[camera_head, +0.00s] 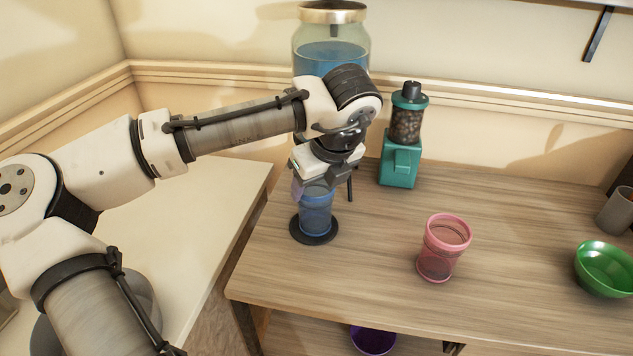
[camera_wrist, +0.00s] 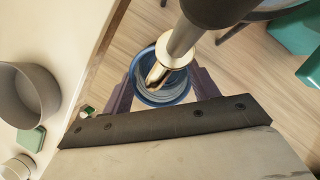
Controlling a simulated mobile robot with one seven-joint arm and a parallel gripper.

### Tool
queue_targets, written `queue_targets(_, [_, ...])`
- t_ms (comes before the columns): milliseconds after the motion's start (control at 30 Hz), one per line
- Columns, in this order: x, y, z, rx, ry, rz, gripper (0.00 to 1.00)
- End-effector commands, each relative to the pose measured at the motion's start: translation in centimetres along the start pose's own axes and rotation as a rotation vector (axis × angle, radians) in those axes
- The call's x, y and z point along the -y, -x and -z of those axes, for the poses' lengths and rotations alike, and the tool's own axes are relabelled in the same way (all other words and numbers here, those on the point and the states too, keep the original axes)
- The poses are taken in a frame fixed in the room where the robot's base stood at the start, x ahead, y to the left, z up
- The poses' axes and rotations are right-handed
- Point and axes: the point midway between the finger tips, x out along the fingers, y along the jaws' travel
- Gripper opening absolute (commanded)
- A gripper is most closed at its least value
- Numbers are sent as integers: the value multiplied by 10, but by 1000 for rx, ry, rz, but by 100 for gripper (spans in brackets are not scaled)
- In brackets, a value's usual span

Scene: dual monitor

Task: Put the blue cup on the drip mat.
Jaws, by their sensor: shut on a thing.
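The blue cup (camera_head: 316,218) stands upright over the round black drip mat (camera_head: 300,236) at the left end of the wooden counter. Its base appears to be on the mat, though a small gap cannot be ruled out. My gripper (camera_head: 317,187) points down and is shut on the cup's upper part. In the wrist view the blue rim (camera_wrist: 143,96) sits between the two purple fingers of my gripper (camera_wrist: 160,92). A metal spout (camera_wrist: 168,60) overlaps the cup opening in that view. The mat is hidden there.
A glass dispenser (camera_head: 325,57) with blue liquid rises behind my wrist. A teal grinder (camera_head: 399,160) stands right of it. A pink cup (camera_head: 444,250), a green bowl (camera_head: 605,270) and a grey cup (camera_head: 616,212) are farther right. The counter between is clear.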

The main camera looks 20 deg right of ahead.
Motion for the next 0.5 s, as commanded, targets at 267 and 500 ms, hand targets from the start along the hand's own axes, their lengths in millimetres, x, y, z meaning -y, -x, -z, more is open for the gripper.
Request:
queue_targets(267, [0,-3,1,1,1,0,68])
queue_targets(500, [0,-3,1,1,1,-1,81])
